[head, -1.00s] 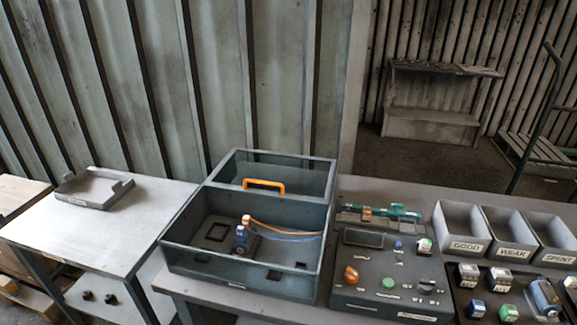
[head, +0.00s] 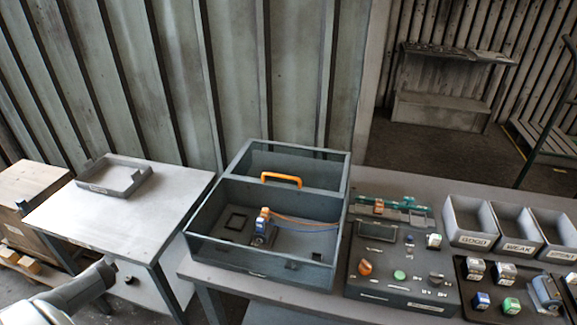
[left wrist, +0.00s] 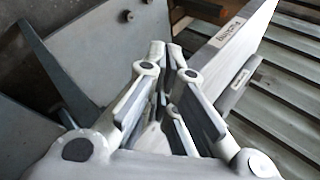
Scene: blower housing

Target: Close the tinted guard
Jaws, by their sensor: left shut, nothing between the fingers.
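A dark grey open-topped housing box (head: 205,250) stands on the bench in the head view. The tinted guard (head: 297,164) is a see-through framed panel over the rear part of the box, with an orange handle (head: 281,179) along its front edge. The front part of the box is uncovered. Inside it sit a small blue and orange part (head: 262,225) and wires. My left arm enters at the lower left of the head view, well left of the box. In the left wrist view my left gripper (left wrist: 166,50) is shut and empty. My right gripper is not in view.
A control panel (head: 400,287) with knobs stands right of the box. Three labelled bins (head: 475,241) and several small blocks are further right. A side table (head: 125,215) with a grey tray (head: 114,174) stands left, with a gap before the bench.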

